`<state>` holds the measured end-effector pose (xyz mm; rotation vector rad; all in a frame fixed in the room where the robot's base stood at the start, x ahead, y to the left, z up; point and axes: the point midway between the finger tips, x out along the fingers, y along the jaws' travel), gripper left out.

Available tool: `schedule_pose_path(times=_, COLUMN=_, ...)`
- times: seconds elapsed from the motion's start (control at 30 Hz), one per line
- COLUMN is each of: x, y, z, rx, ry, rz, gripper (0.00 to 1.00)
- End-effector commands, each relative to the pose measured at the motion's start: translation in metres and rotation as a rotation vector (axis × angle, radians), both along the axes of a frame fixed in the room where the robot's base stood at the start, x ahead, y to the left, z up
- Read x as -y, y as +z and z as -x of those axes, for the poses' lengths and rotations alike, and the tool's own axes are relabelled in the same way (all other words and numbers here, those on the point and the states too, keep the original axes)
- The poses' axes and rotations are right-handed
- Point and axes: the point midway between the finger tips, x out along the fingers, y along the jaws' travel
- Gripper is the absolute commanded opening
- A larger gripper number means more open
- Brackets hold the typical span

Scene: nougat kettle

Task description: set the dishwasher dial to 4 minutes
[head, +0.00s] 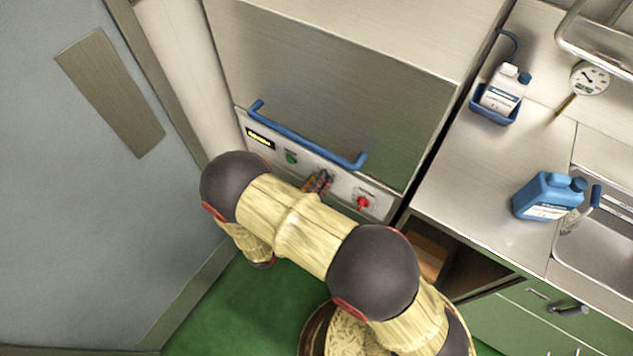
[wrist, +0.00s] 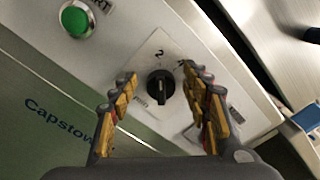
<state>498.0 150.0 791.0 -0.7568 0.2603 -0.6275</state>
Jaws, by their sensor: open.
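The dishwasher (head: 330,85) is a steel box with a blue bar handle (head: 310,137) across its front. Its control panel (head: 345,187) is below the handle. The dial (wrist: 160,88) is a round black knob on a white plate in the wrist view, with a "2" above it; other marks are partly hidden or too small to read. My gripper (wrist: 160,112) is open, its yellow-padded fingers on either side of the dial, with a gap showing on both sides. In the head view my gripper (head: 318,181) is at the panel and hides the dial.
A green button (wrist: 75,22) is left of the dial; it also shows in the head view (head: 291,157). A red knob (head: 362,203) is to the right on the panel.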

Motion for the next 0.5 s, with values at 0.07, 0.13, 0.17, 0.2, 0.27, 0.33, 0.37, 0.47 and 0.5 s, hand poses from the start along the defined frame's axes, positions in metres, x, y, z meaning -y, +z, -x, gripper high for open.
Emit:
schedule_pose_path(times=0.07, x=0.0017, y=0.0001, z=-0.0021, rx=0.000, ry=0.000, rz=0.000, gripper=0.48)
schedule_pose_path(times=0.13, x=0.0019, y=0.0003, z=-0.0026, rx=0.000, ry=0.000, rz=0.000, gripper=0.48)
schedule_pose_path(times=0.17, x=0.0019, y=0.0003, z=-0.0026, rx=0.000, ry=0.000, rz=0.000, gripper=0.48)
schedule_pose_path(times=0.2, x=0.0018, y=0.0004, z=-0.0025, rx=0.000, ry=0.000, rz=0.000, gripper=0.48)
schedule_pose_path(times=0.27, x=0.0017, y=0.0004, z=-0.0025, rx=0.001, ry=0.000, rz=-0.001, gripper=0.48)
schedule_pose_path(times=0.33, x=0.0016, y=0.0004, z=-0.0024, rx=0.001, ry=0.000, rz=-0.001, gripper=0.46)
schedule_pose_path(times=0.37, x=0.0016, y=0.0004, z=-0.0024, rx=0.001, ry=0.000, rz=-0.001, gripper=0.44)
schedule_pose_path(times=0.47, x=0.0017, y=0.0003, z=-0.0024, rx=0.001, ry=0.000, rz=-0.001, gripper=0.39)
schedule_pose_path(times=0.5, x=0.0016, y=0.0004, z=-0.0023, rx=0.001, ry=0.000, rz=-0.001, gripper=0.36)
